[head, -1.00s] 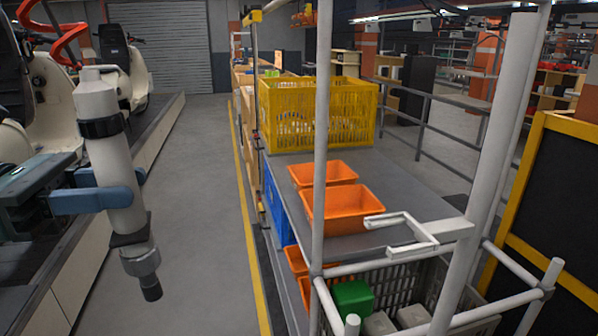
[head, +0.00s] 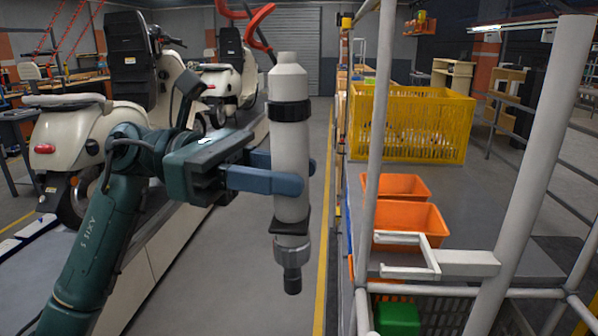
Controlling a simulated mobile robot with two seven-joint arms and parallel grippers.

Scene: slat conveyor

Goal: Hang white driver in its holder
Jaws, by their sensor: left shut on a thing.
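The white driver (head: 291,165) is an upright white cylinder with a dark band, a dark collar and a grey tip pointing down. My left gripper (head: 288,182) is shut around its middle, with blue fingers, and holds it in the air over the aisle. The holder (head: 412,268), a white square bracket open on one side, sticks out to the left from a grey post. It is right of the driver and apart from it. My right gripper is not in view.
Two upright poles of the rack stand here, a thin one (head: 373,150) between driver and holder and a thick one (head: 545,150) right of the holder. Orange bins (head: 410,222) and a yellow crate (head: 462,130) sit behind. Cream scooters (head: 90,135) stand at left. The aisle floor is clear.

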